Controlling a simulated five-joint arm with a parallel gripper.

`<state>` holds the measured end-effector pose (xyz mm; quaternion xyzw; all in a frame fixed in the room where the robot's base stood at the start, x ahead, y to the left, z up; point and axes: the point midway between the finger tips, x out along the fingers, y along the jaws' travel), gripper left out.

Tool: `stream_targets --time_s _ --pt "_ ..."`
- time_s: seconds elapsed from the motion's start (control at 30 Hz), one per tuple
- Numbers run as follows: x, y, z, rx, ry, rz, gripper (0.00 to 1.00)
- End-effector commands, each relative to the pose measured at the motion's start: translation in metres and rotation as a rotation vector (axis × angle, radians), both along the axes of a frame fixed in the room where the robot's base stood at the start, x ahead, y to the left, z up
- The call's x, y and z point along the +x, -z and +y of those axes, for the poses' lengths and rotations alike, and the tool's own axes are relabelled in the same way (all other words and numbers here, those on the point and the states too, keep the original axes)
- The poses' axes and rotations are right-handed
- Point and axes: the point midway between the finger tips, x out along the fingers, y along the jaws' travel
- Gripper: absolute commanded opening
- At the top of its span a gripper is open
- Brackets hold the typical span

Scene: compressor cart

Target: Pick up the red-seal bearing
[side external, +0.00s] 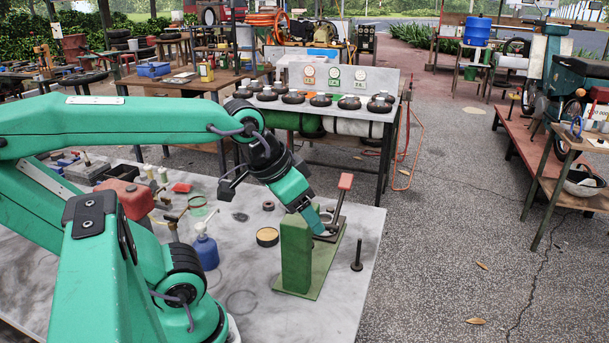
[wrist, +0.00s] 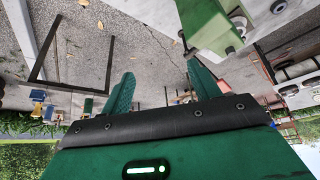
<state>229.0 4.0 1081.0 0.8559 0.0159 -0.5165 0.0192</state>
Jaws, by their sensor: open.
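I cannot pick out the red-seal bearing with certainty in either view. A small dark ring (side external: 268,206) lies flat on the grey bench, left of and behind my gripper, and its seal colour is too small to tell. My gripper (side external: 318,222) is over the green press stand (side external: 296,255), close to its upright block and in front of its red-handled lever (side external: 345,182). A pale ring is partly hidden behind the fingers. In the wrist view, my gripper (wrist: 161,88) has its two green fingers apart, with nothing held between them.
The grey bench (side external: 345,322) also holds a shallow round tin (side external: 267,237), a blue bottle (side external: 206,250), and a black upright pin (side external: 357,256). A table behind carries several dark round parts (side external: 320,100) below signs. Bench surface near its front right corner is clear.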

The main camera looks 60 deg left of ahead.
Motion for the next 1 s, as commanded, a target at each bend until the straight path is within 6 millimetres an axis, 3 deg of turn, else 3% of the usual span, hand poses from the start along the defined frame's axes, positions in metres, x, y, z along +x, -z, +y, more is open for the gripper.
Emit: stream_targets --time_s 0.27,0.47,0.73,1.0 --pt "0.028 -0.008 0.025 -0.094 -0.28 0.045 0.61" --pt "0.058 -0.011 0.057 -0.193 -0.586 0.082 0.61" --pt "0.093 -0.005 0.112 -0.32 -1.008 0.113 0.61" --pt "0.119 0.013 0.177 -0.435 -1.435 0.128 0.61"
